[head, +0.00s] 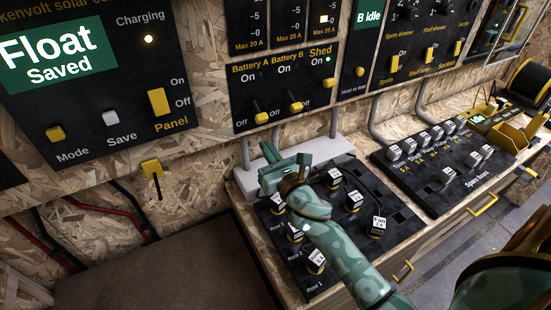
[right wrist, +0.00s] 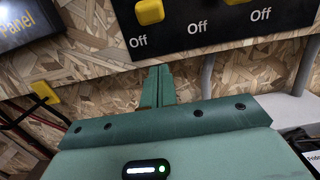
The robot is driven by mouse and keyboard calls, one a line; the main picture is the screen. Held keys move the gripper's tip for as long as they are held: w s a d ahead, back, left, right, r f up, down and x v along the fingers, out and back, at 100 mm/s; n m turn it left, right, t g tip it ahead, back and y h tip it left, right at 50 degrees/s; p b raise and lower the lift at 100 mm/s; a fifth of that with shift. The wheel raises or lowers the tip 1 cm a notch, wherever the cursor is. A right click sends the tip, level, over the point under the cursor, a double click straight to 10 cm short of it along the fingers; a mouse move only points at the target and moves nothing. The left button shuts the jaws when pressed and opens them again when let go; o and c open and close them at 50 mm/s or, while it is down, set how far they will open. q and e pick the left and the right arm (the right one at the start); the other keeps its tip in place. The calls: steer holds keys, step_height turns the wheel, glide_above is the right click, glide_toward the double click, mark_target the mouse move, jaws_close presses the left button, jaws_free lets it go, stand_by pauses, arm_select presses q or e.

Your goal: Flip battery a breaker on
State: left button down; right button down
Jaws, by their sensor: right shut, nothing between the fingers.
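The Battery A breaker (head: 261,118) is a yellow-tipped toggle at the left of the black breaker panel, with its lever down, away from its On label. It also shows at the top of the right wrist view (right wrist: 149,11), just above an Off label. My right gripper (head: 268,151) is below the breaker, in front of the chipboard wall, and apart from it. In the right wrist view its fingers (right wrist: 158,72) are together and empty, pointing up beneath the panel's lower edge. My left gripper is not in view.
A yellow Panel switch (head: 158,101) is to the left. Below my right arm lies a black board (head: 400,215) with several labelled knobs. Grey conduits run beneath the panel.

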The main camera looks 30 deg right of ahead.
mark_target(258, 112)
steer(key=w, duration=0.4)
steer(key=shift+d+r, duration=0.15)
steer(key=r, duration=0.1)
steer(key=s+r+p, duration=0.1)
steer(key=r, duration=0.1)
steer(key=shift+s+r, duration=0.3)
steer(key=shift+r, duration=0.05)
